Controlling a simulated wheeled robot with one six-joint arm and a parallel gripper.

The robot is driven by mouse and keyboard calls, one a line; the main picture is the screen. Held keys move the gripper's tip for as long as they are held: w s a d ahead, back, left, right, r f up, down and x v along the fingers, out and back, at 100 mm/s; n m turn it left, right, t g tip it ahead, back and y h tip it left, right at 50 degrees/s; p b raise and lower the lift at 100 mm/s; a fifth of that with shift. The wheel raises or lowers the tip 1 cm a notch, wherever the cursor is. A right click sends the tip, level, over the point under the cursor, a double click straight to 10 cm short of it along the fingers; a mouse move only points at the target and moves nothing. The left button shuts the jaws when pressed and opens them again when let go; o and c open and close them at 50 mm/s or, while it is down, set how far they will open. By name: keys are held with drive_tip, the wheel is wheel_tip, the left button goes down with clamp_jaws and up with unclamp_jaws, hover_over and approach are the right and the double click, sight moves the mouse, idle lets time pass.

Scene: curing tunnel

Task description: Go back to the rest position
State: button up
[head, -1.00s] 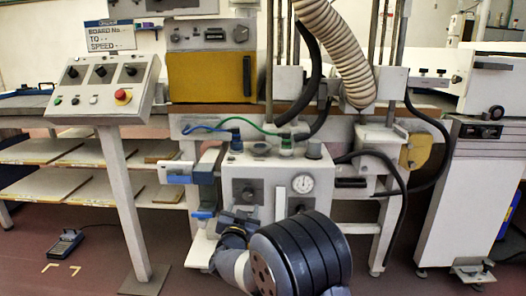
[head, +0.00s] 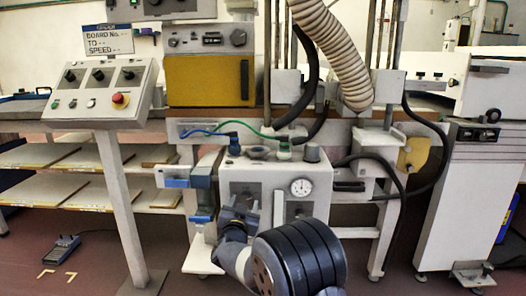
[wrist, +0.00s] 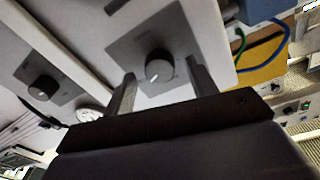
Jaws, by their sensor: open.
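My gripper (head: 240,207) is in front of the lower left of the white control box (head: 322,185) on the machine. In the wrist view the two fingers of my gripper (wrist: 160,82) stand apart with nothing between them. A dark round knob (wrist: 158,66) on a grey plate shows beyond the gap; I cannot tell how far it is from the fingertips. In the head view my gripper partly hides that side of the box. My dark ribbed arm link fills the bottom middle.
A round gauge (head: 301,187) is on the box front, with fittings and hoses above. A control stand (head: 100,90) with a red button (head: 119,99) stands left. A foot pedal (head: 61,248) lies on the floor. A white cabinet (head: 465,200) stands right. Open floor shows in front.

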drive_tip(key=s+a+p, duration=0.1)
drive_tip(key=s+p, duration=0.1)
drive_tip(key=s, duration=0.8)
drive_tip(key=w, duration=0.3)
drive_tip(key=w+b, duration=0.1)
drive_tip(key=w, duration=0.2)
drive_tip(key=w+d+b, duration=0.1)
drive_tip(key=w, duration=0.3)
drive_tip(key=shift+w+d, duration=0.1)
drive_tip(key=shift+w, duration=0.3)
drive_tip(key=n, duration=0.3)
drive_tip(key=n+p, duration=0.1)
drive_tip(key=n, duration=0.1)
drive_tip(key=shift+s+n+t+y, duration=0.1)
drive_tip(key=shift+n+t+y, duration=0.2)
drive_tip(key=shift+n, duration=0.1)
drive_tip(key=n+y+p, duration=0.1)
drive_tip(key=n+p, duration=0.1)
drive_tip(key=n, duration=0.4)
drive_tip(key=shift+r, duration=0.1)
drive_tip(key=n+p, duration=0.2)
drive_tip(key=n, duration=0.4)
drive_tip(key=shift+d+n+y+p, duration=0.1)
drive_tip(key=shift+n+y+p, duration=0.2)
drive_tip(key=shift+y+p, duration=0.1)
drive_tip(key=n+p, duration=0.2)
drive_tip(key=n, duration=0.2)
drive_tip(key=shift+n+y+p, duration=0.3)
drive_tip(key=shift+n+p, duration=0.55)
drive_tip(key=shift+n, duration=0.55)
